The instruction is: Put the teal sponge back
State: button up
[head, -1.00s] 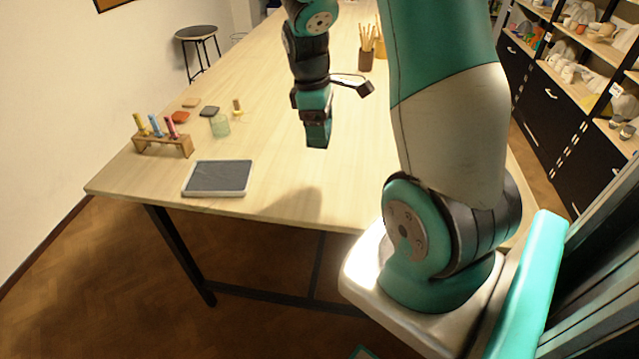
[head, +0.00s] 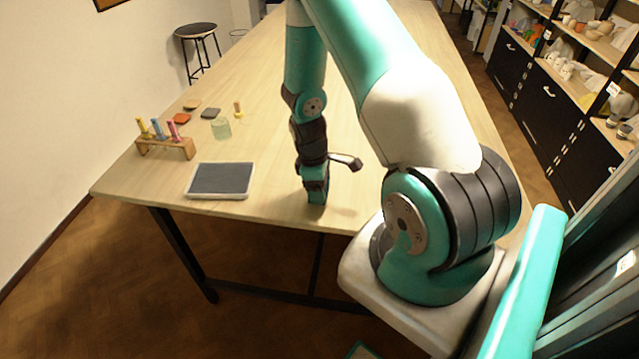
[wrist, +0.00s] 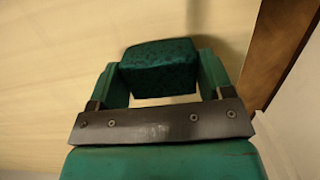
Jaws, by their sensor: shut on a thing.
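The teal sponge (wrist: 160,67) is a dark, speckled block between the two teal fingers of my gripper (wrist: 160,80) in the wrist view. My gripper is shut on it. In the head view my gripper (head: 316,196) points straight down, low over the wooden table (head: 270,150) near its front edge. There the sponge is hard to tell from the teal fingers. I cannot tell whether it touches the table. A flat tray with a dark grey surface (head: 219,181) and pale rim lies to the left of my gripper.
A wooden rack (head: 165,148) with coloured tools stands at left. Behind it are a clear greenish glass (head: 221,128), a red-orange piece (head: 182,118), a grey piece (head: 210,113) and a small wooden-handled item (head: 238,108). Shelves (head: 590,85) line the right. Table around my gripper is bare.

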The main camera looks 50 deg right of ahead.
jog(key=o, duration=0.8)
jog(key=shift+w+r, duration=0.1)
jog(key=shift+r, duration=0.05)
notch_tip(320, 180, up, 11)
jog(key=w+a+b, duration=0.1)
jog(key=w+b, duration=0.1)
jog(key=b, duration=0.1)
jog(key=s+a+r+t+y, duration=0.1)
jog(key=a+r, duration=0.4)
jog(key=a, duration=0.3)
jog(key=s+a+r+t+y, duration=0.1)
jog(key=a+r, duration=0.4)
jog(key=a, duration=0.3)
jog(key=shift+s+a+r+n+y+b, duration=0.15)
jog(key=shift+s+a+r+y+b, duration=0.5)
jog(key=shift+s+a, duration=1.7)
jog(key=shift+s+a+r+n+y+b, duration=0.3)
jog(key=shift+s+a+r, duration=0.8)
jog(key=shift+s+a, duration=1.2)
jog(key=shift+s+a+r+n+y+b, duration=0.1)
jog(key=shift+s+a+r+y+b, duration=0.4)
jog(key=shift+s+a, duration=1.85)
